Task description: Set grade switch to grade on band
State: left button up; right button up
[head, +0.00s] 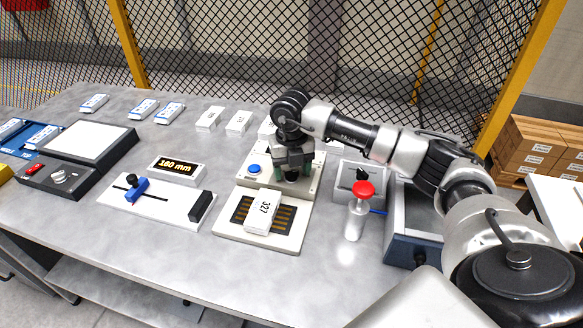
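A small light box (348,178) with a dark knob (362,174) on its face stands right of centre and may be the grade switch. Its lettering is too small to read, so I cannot tell its setting. My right gripper (291,176) points down over a pale station (309,188) just left of that box, apart from the knob. Its fingers are dark against the station, and I cannot tell whether they are open or shut. My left gripper is not in view.
A blue button (254,169) and a white block marked 327 (262,212) are beside my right gripper. A red-topped bottle (356,211) stands in front of the box, with a blue-grey tray (414,247) to its right. A slide gauge (155,200) lies left.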

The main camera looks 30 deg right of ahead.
aim_at(292, 171)
notch_tip(292, 171, up, 11)
jog(key=b, duration=0.1)
jog(key=shift+b, duration=0.3)
dwell(0.6)
